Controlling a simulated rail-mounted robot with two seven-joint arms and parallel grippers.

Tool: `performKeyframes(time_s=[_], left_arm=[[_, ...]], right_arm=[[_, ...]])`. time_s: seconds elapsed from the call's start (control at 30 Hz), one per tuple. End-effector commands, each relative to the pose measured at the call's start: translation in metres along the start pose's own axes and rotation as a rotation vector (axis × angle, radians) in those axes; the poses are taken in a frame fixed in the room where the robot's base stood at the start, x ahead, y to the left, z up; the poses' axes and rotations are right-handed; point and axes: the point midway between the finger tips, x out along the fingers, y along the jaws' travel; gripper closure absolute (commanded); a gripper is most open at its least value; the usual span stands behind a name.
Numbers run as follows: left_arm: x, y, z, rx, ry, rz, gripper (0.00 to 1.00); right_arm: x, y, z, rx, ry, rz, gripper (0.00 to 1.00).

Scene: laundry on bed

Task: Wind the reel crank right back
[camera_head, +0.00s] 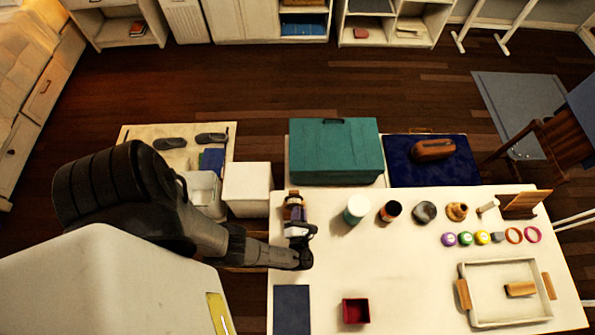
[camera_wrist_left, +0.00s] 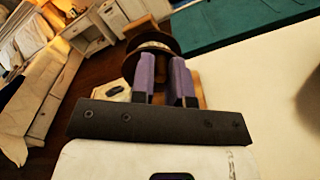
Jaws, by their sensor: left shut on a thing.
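The reel (camera_head: 294,200) stands at the left edge of the white table, a small brown and dark spool-like thing. In the left wrist view its round brown flange (camera_wrist_left: 131,66) and pale middle sit just beyond my fingers. My left gripper (camera_head: 298,226) reaches in from the left and is at the near side of the reel. Its two purple fingers (camera_wrist_left: 166,72) are shut on the reel's crank, which they mostly hide. How far the crank is turned cannot be told. My right gripper is in neither view.
On the table (camera_head: 395,275) stand a teal-and-white cup (camera_head: 356,209), several small pots and rings, a tray (camera_head: 500,312), a red box (camera_head: 356,311) and a dark blue mat (camera_head: 292,310). A teal chest (camera_head: 335,152) stands behind. The table's middle is clear.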

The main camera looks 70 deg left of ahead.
Motion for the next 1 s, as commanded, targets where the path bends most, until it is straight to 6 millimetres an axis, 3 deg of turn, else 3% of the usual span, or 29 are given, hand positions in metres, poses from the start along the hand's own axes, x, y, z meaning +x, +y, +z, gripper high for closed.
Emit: performKeyframes(time_s=[0.6, 1.0], left_arm=[[0.000, -0.012, -0.005, 0.547, 0.003, 0.000, 1.00], [0.000, -0.015, -0.008, 0.738, 0.005, 0.001, 1.00]], right_arm=[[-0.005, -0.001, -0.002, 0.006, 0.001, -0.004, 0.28], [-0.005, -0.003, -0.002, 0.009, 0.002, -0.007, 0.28]])
